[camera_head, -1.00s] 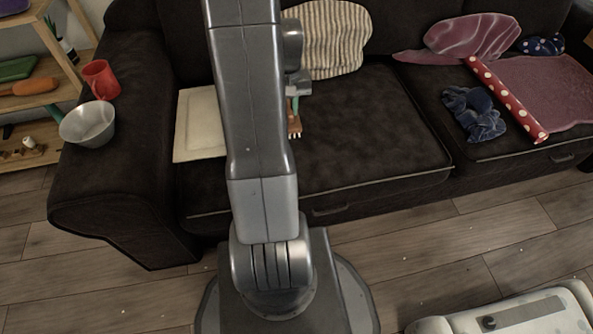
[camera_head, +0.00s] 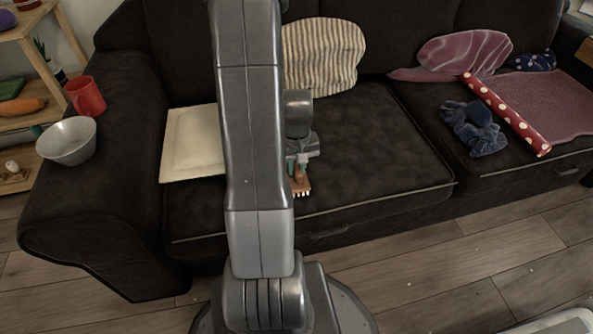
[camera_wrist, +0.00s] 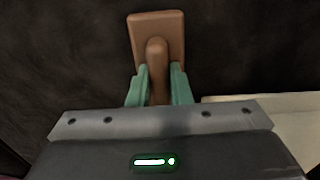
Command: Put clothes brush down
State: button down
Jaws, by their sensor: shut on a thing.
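The clothes brush (camera_head: 301,187) has a brown wooden back and pale bristles. It shows just right of my arm in the head view, above or at the front part of the dark sofa seat; I cannot tell whether it touches. In the wrist view the brush (camera_wrist: 158,35) extends away from my gripper (camera_wrist: 158,85), whose green fingers are shut on its handle. The dark sofa (camera_head: 370,140) seat lies beneath it. My arm hides part of the gripper in the head view.
A cream square item (camera_head: 192,150) lies left of my arm, with a striped cushion (camera_head: 325,55) behind. A metal bowl (camera_head: 67,142) and red mug (camera_head: 86,96) stand on the left armrest. Blue cloth (camera_head: 473,128) and a red dotted roll (camera_head: 507,115) lie at right. The middle seat is clear.

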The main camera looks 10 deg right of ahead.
aim_at(297, 166)
jog(key=shift+f, duration=0.15)
jog(key=c, duration=1.3)
grip_release()
jog(key=shift+f, duration=0.2)
notch_tip(297, 166, up, 12)
jog(key=p, duration=0.4)
jog(key=shift+r+p, duration=0.2)
jog(key=shift+p, duration=0.1)
notch_tip(297, 166, down, 12)
jog(key=b, duration=0.4)
jog(key=shift+b, duration=0.35)
jog(key=shift+r+p, duration=0.8)
jog(key=shift+r, duration=0.8)
